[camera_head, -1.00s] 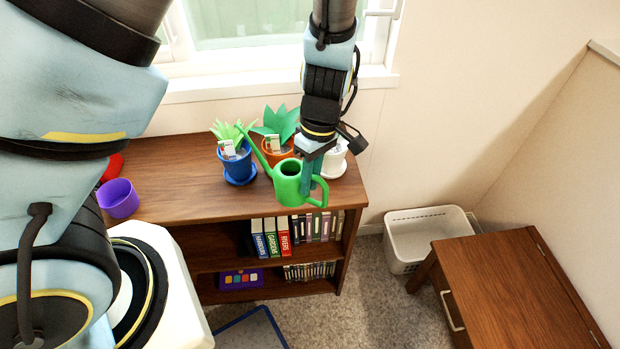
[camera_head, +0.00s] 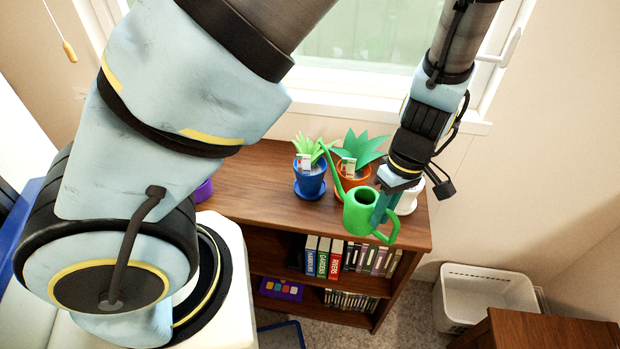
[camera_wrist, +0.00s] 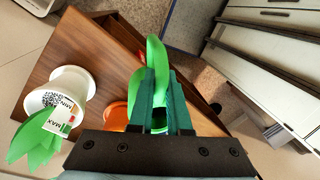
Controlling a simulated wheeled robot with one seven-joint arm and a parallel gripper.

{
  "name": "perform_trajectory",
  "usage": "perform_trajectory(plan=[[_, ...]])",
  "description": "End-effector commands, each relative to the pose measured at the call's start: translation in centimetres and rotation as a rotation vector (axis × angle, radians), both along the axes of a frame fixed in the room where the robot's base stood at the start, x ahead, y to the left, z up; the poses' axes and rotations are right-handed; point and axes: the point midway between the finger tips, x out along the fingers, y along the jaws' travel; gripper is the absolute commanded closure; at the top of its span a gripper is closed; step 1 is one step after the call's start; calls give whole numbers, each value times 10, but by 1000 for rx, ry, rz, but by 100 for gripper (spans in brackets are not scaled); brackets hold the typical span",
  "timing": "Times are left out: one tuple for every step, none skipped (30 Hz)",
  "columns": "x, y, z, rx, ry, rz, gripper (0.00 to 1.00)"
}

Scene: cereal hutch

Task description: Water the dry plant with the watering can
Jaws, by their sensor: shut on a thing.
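The green watering can (camera_head: 360,214) is held above the front right of the shelf top. My gripper (camera_head: 383,208) is shut on its handle side; the can also shows between the fingers in the wrist view (camera_wrist: 157,60). Its spout points up and left, toward the plants. A light green plant in a blue pot (camera_head: 310,180) and a broad-leaved green plant in an orange pot (camera_head: 352,177) stand behind the can. A white pot (camera_head: 407,202) is partly hidden behind my gripper; in the wrist view it (camera_wrist: 62,88) holds a green plant with a tag. I cannot tell which plant is dry.
The wooden shelf (camera_head: 255,180) has books (camera_head: 322,257) and a purple box (camera_head: 281,289) below. A purple cup (camera_head: 203,190) is partly hidden by my arm. A white basket (camera_head: 480,290) and a wooden desk (camera_head: 545,330) stand at right. The window is behind.

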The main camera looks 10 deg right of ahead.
Motion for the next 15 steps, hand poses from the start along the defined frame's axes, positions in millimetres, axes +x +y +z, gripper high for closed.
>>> perform_trajectory(plan=[[-4,-2,3,-2,-1,-4,100],[-7,-3,5,-1,0,-3,100],[-10,-4,7,-1,0,-2,100],[-12,-5,8,-1,0,-3,100],[-14,-5,10,-1,0,-3,100],[-17,-7,12,-2,0,-2,100],[-19,-7,13,-2,0,-2,100],[-21,-8,15,-2,-1,-3,100],[-24,-9,17,-2,-1,-4,100],[-26,-10,18,-1,0,-3,100],[-29,-11,20,-1,0,-3,100],[-32,-12,22,-1,0,-4,100],[-34,-13,23,-1,0,-4,100],[-36,-14,25,-1,0,-4,100],[-39,-15,26,-2,0,-3,100]])
